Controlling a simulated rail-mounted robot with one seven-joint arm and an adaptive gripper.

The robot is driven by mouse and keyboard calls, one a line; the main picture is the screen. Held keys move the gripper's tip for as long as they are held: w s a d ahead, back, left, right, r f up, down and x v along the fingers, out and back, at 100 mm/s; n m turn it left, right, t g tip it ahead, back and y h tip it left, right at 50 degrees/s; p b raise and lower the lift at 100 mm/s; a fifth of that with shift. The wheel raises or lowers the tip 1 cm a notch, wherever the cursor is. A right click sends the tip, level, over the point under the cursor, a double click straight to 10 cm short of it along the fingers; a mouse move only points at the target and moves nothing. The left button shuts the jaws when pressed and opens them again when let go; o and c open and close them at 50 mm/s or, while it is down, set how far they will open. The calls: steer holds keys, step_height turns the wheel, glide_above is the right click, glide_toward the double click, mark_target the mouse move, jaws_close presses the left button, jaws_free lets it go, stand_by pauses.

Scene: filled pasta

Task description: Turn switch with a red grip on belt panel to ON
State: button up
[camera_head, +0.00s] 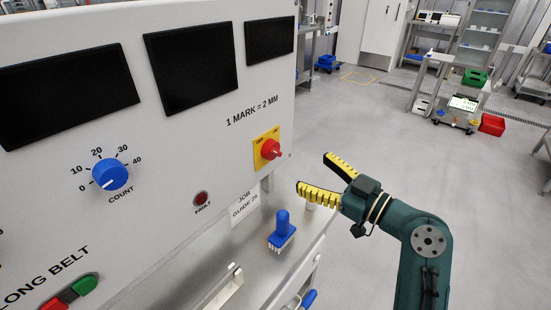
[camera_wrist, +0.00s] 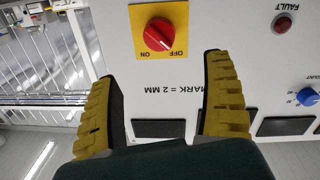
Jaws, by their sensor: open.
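The switch with a red grip (camera_head: 271,149) sits on a yellow plate at the right end of the belt panel (camera_head: 228,128). In the wrist view, the red grip (camera_wrist: 158,34) is seen upside down, with ON and OFF lettering beside it.
The panel also has a blue COUNT knob (camera_head: 110,175), a red FAULT lamp (camera_head: 201,198), dark screens (camera_head: 190,66) and a green button (camera_head: 84,285). A blue-handled brush (camera_head: 283,230) stands on the metal ledge below. Open floor lies behind my gripper.

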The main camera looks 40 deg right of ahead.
mark_target(277, 153)
steer(key=w+b, duration=0.1)
steer(key=w, duration=0.3)
steer(key=w+b, duration=0.1)
steer(key=w, duration=0.3)
steer(key=w+a+b, duration=0.1)
steer(key=w, duration=0.3)
steer(key=shift+w, duration=0.1)
steer(key=c, duration=1.2)
